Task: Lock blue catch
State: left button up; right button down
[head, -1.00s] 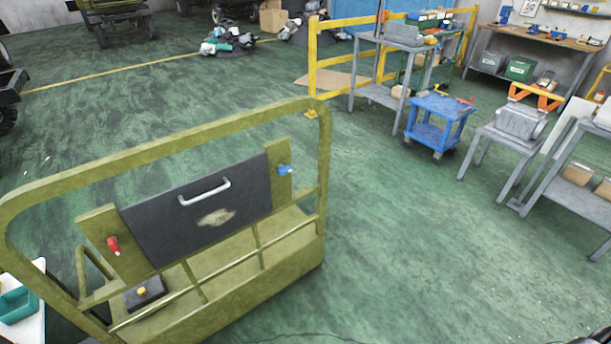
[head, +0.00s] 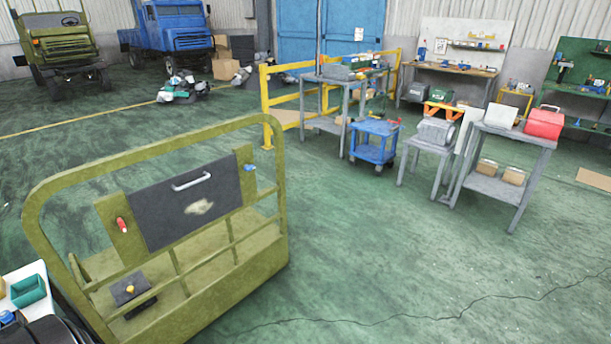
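The blue catch (head: 250,168) is a small blue handle on the right-hand olive post of the chassis frame (head: 150,152), beside a dark grey panel (head: 170,212). The panel has a light handle (head: 191,181) and a worn pale patch. A red catch (head: 122,225) is on the left-hand post. From here I cannot tell whether the blue catch is locked. Neither of my grippers shows in the head view.
A white table with a teal bin (head: 28,291) is at the lower left. A blue cart (head: 374,142), grey tables (head: 510,182) and a yellow railing (head: 268,105) stand beyond the frame. Green floor to the right of the frame is open, with a thin dark line across it.

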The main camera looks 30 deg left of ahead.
aim_at(247, 167)
jog(key=z, duration=0.5)
jog(key=i, duration=2.35)
jog(key=u, duration=0.15)
